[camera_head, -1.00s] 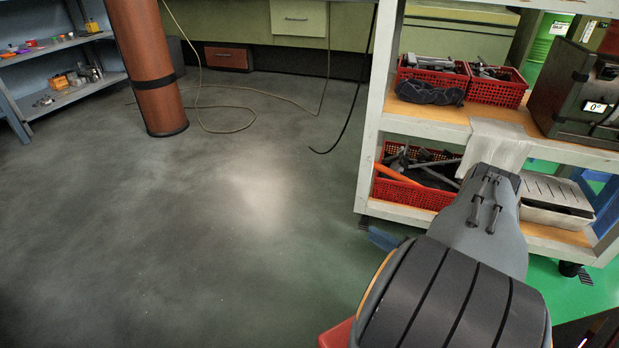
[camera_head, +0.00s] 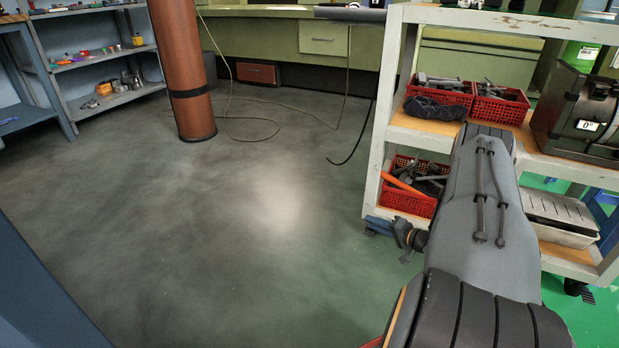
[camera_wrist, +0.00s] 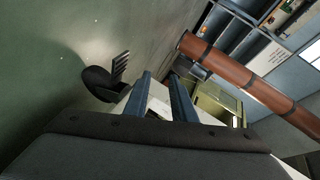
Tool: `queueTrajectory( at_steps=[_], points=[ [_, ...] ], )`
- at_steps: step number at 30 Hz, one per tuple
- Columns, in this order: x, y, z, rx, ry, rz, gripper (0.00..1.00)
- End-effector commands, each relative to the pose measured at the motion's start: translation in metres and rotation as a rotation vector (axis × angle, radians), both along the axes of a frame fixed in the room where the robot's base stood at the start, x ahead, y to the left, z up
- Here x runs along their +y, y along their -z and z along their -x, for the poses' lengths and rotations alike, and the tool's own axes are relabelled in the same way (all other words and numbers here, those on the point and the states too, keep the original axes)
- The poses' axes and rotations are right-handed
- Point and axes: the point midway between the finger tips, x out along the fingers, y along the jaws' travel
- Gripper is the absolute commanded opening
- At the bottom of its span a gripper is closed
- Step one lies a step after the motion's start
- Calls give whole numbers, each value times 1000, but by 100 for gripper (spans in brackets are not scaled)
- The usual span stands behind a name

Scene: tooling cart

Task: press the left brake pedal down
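The left brake pedal (camera_wrist: 120,66) shows in the wrist view as a dark, ridged plate on a black caster wheel (camera_wrist: 97,82). It lies left of my gripper's fingers in that picture, with a visible gap to the nearer finger. My gripper (camera_wrist: 160,75) has two blue fingers held apart, with nothing gripped between them. In the head view my gripper (camera_head: 379,224) is low beside the cart's front left leg, and the left pedal is hidden or too small to make out there. The right pedal (camera_head: 588,295) shows by the other front caster.
The cart (camera_head: 378,165) carries red baskets (camera_head: 407,203), a metal tray (camera_head: 560,236) and a dark machine (camera_head: 577,120). A brown column (camera_head: 185,65) and blue shelves (camera_head: 100,55) stand at the back left. The floor left of the cart is clear apart from cables.

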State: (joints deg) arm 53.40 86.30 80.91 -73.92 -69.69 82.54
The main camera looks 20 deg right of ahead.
Motion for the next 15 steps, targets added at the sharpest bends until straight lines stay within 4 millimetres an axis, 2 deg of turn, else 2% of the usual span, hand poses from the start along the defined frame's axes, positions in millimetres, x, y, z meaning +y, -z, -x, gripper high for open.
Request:
queueTrajectory(
  at_steps=[3, 15],
  points=[
    [9, -13, -18, 18, -10, 48, 23],
    [45, -54, -69, 75, -43, 202, 23]
  ],
)
